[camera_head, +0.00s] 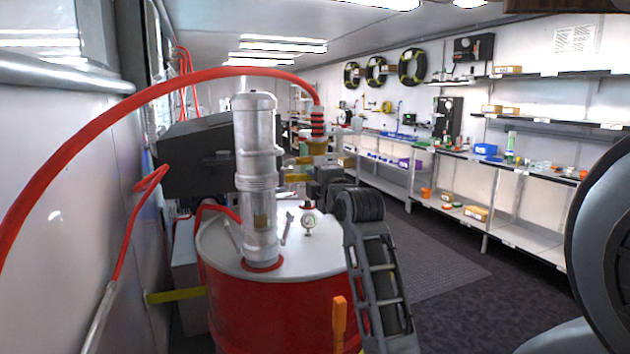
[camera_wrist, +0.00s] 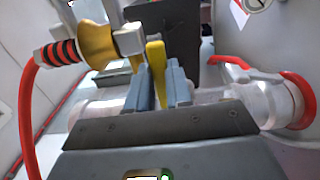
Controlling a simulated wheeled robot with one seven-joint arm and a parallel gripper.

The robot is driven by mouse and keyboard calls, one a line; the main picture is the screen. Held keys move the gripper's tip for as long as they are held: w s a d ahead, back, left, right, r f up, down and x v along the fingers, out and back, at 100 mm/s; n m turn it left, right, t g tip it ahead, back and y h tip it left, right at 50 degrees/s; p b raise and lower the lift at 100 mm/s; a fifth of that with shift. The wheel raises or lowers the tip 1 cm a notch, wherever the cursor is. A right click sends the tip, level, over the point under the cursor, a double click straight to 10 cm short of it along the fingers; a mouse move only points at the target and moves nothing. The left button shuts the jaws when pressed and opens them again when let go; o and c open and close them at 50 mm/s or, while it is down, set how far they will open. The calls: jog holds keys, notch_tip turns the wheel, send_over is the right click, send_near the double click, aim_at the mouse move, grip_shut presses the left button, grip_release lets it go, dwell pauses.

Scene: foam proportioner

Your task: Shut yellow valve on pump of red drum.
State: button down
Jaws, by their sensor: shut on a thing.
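The red drum (camera_head: 270,318) stands in the middle of the head view, with a silver pump (camera_head: 258,150) upright on its white lid. A red hose joins a brass valve body (camera_head: 317,147) at the right of the pump's top; this body also shows in the wrist view (camera_wrist: 97,45). The yellow valve handle (camera_wrist: 155,55) lies between the two blue-grey fingers of my gripper (camera_wrist: 158,90), which is shut on it. In the head view, my gripper (camera_head: 318,182) is small and dark beside the pump, and its grip there is hard to make out.
A red hose (camera_head: 120,100) arches across the left. A gauge (camera_head: 309,222) stands on the drum lid close to my arm. A dark box (camera_head: 200,155) is behind the pump. Shelves (camera_head: 480,160) line the right wall, with open floor (camera_head: 440,255) before them.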

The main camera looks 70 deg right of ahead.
jog(key=c, duration=1)
grip_release()
jog(key=b+v, duration=0.1)
jog(key=v, duration=0.6)
jog(key=shift+s+a, duration=0.25)
jog(key=shift+a, duration=0.05)
